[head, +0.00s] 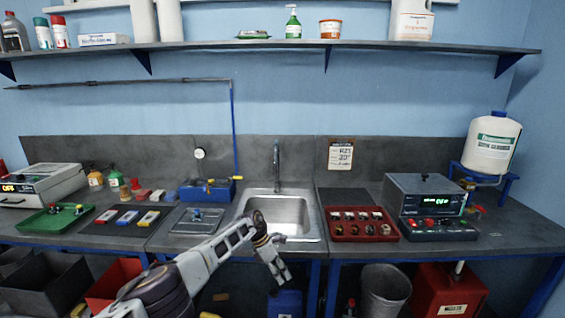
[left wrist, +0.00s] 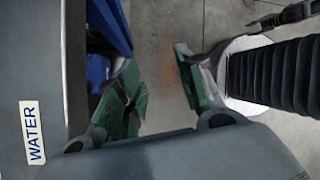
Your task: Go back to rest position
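My left gripper (head: 283,278) hangs in front of the bench edge, below and before the sink (head: 290,214), with its fingers pointing down. In the left wrist view its two green-padded fingers (left wrist: 158,92) stand apart, with only floor showing between them. It holds nothing. My left arm reaches in from the bottom left of the head view. My right gripper is not in view.
The bench edge lies close to my left gripper; a WATER label (left wrist: 34,132) shows at the left. A red tray (head: 336,231), a meter box (head: 424,190) and a green tray (head: 42,222) stand on the bench. A grey bin (head: 384,288) and red container (head: 450,288) are below.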

